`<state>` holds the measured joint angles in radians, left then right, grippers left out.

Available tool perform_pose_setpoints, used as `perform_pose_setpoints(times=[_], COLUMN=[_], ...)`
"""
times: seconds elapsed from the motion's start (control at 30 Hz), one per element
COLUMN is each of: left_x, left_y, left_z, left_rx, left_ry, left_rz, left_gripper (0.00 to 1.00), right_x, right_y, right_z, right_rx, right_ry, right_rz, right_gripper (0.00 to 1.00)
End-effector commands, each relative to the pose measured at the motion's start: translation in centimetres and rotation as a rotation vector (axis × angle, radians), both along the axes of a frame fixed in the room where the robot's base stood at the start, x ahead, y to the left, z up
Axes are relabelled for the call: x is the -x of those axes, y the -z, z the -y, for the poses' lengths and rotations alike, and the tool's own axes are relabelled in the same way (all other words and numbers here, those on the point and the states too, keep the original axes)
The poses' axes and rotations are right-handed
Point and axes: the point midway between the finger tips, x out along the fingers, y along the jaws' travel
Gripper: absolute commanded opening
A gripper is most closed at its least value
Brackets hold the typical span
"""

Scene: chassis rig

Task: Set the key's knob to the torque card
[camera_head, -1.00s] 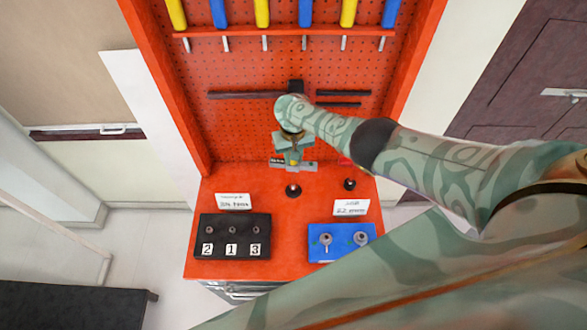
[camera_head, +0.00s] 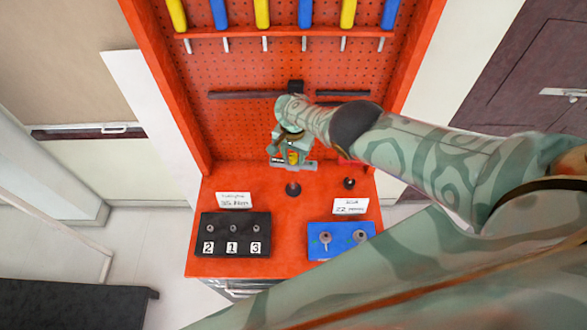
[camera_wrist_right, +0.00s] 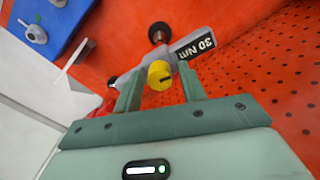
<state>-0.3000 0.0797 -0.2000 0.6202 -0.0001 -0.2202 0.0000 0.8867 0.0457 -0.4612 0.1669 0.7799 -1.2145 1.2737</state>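The grey key (camera_head: 308,165) is at the back of the red bench, partly hidden under my right gripper (camera_head: 291,148). In the right wrist view its grey body (camera_wrist_right: 185,41) carries a black label (camera_wrist_right: 194,45) reading 30 Nm. Its yellow knob (camera_wrist_right: 160,75) lies between the fingers of my right gripper (camera_wrist_right: 158,69), with a narrow gap on each side, so the gripper looks open around it. The torque card (camera_head: 234,200), white, stands behind the black block at left; its small print seems to read 35 Nm. My left gripper is not in view.
A black block (camera_head: 233,218) with sockets numbered 2, 1, 3 stands front left. A blue block (camera_head: 341,229) with two metal pieces is front right, with a 22 mm card (camera_head: 351,206) behind it. Dark round posts (camera_head: 293,189) stand mid-bench. A red pegboard (camera_head: 240,125) rises behind.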

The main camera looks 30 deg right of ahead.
Motion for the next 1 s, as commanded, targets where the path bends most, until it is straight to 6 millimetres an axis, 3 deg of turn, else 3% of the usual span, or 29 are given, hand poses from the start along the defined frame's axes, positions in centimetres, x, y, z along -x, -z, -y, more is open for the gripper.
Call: perform_pose_setpoints(times=[0.57,0.67,1.0], left_x=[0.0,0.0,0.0], left_y=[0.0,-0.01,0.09], left_z=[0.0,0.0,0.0], left_rx=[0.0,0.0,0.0], left_ry=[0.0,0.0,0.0], left_rz=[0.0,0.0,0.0], left_gripper=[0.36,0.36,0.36], right_x=[0.04,0.08,0.06], right_y=[0.03,0.06,0.07], right_z=[0.02,0.01,0.02], right_rx=[0.0,-0.001,0.0], right_ry=[-0.024,-0.165,-0.884], right_rz=[-0.001,-0.002,0.0], right_gripper=[0.4,0.4,0.4])
